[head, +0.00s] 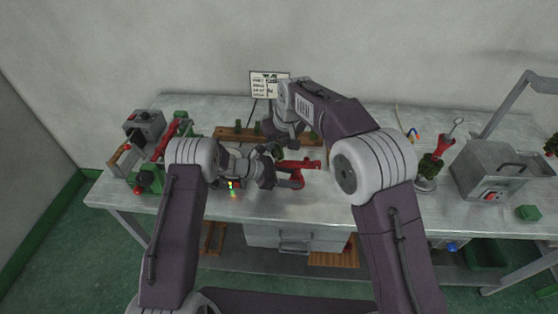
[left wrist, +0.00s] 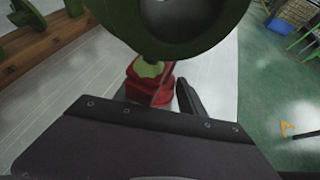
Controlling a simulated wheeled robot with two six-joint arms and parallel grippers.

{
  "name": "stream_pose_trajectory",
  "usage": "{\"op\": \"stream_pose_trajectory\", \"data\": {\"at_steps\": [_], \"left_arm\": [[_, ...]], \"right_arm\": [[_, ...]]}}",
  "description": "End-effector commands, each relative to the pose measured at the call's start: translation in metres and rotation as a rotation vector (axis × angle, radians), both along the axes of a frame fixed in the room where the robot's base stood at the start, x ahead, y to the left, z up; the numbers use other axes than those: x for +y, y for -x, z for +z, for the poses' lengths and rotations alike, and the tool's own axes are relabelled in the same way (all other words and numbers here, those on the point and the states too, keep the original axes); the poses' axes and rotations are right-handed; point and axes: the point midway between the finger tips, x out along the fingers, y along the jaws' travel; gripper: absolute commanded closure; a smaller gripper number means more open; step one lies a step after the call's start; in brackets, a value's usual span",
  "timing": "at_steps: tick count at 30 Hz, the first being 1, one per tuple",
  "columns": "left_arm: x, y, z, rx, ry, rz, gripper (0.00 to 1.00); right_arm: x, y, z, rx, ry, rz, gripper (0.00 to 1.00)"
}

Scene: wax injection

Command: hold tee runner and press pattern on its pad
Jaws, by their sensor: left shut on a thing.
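My left gripper (head: 268,176) is over the middle of the bench, low and close to a red piece (head: 297,166). In the left wrist view the red piece (left wrist: 150,92) has a light green top (left wrist: 148,69) and lies beside a dark finger. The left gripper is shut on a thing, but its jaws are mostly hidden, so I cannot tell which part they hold. A large dark green part with a round hole (left wrist: 132,38) fills the top of that view, very near the camera. My right gripper (head: 283,143) is just above the left one; its fingertips are unclear.
A wooden rack (head: 228,133) with green pieces stands behind the grippers. A red and green press (head: 160,150) is at the left. A grey metal box (head: 497,168) and a stand with green pieces (head: 428,172) are at the right.

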Motion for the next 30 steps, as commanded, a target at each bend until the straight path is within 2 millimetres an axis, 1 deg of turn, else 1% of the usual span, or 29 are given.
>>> {"op": "stream_pose_trajectory", "data": {"at_steps": [1,3,5,6,18,29,30], "left_arm": [[-0.001,0.002,-0.003,0.007,-0.003,-0.002,0.75],[-0.001,0.002,-0.003,0.007,-0.003,-0.002,0.75],[-0.001,0.002,-0.003,0.007,-0.003,-0.002,0.75],[-0.001,0.002,-0.003,0.006,-0.003,-0.002,0.75],[0.0,0.001,-0.003,0.005,-0.004,0.0,0.75],[0.0,0.001,-0.002,0.004,-0.003,0.001,0.75],[0.001,0.001,-0.002,0.004,-0.003,0.001,0.47]], "right_arm": [[0.005,0.0,0.009,-0.009,-0.013,0.002,0.5],[0.005,0.0,0.016,-0.009,-0.014,0.002,0.48],[0.005,0.0,0.021,-0.009,-0.013,0.003,0.39],[0.005,0.0,0.024,-0.009,-0.013,0.002,0.38],[0.002,0.0,0.053,-0.004,-0.006,0.0,0.38],[0.001,0.0,0.054,-0.002,-0.004,0.0,0.38],[0.001,0.0,0.054,-0.003,-0.003,-0.001,0.38]]}}
